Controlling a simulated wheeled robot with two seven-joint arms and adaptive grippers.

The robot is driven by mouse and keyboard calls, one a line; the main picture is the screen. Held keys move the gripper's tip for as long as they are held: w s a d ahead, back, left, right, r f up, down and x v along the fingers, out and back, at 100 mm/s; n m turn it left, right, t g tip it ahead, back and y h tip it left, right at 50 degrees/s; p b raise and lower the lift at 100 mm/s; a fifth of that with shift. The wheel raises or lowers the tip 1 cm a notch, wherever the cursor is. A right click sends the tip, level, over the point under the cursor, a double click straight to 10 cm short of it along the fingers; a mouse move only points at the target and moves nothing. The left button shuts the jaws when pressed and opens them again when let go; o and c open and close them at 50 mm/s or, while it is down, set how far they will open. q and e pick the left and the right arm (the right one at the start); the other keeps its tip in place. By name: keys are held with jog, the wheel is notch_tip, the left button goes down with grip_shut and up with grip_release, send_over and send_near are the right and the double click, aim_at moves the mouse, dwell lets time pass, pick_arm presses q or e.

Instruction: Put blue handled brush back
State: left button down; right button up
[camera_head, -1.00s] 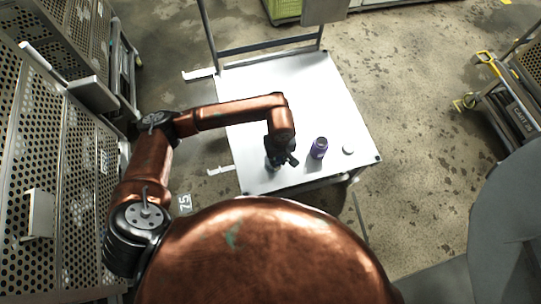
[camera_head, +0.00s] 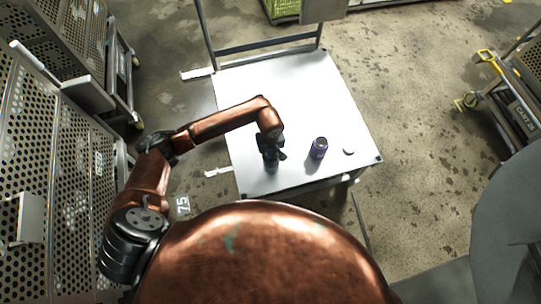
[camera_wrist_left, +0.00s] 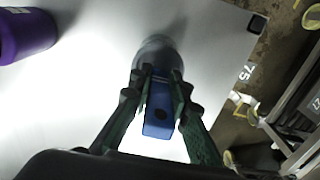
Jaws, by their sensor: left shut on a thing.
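My left gripper (camera_head: 271,154) is over the near part of the white table (camera_head: 300,95). In the left wrist view its fingers (camera_wrist_left: 163,112) are shut on the blue handle (camera_wrist_left: 160,118) of the brush. A pale grey rounded shape (camera_wrist_left: 158,48) shows just beyond the handle; I cannot tell whether it is the brush head or a separate holder. In the head view the gripper mostly hides the brush. My right gripper is not in view.
A small white disc (camera_head: 349,151) lies farther right. The table's far part is clear. Perforated racks (camera_head: 52,170) stand left; a cart (camera_head: 512,108) stands right.

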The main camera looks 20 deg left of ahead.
pick_arm(q)
jog(key=shift+f, duration=0.1)
jog(key=c, duration=1.8)
grip_release()
jog(key=shift+r, duration=0.2)
notch_tip(320, 180, up, 12)
jog(key=shift+f+p, duration=0.1)
jog(key=shift+p, duration=0.85)
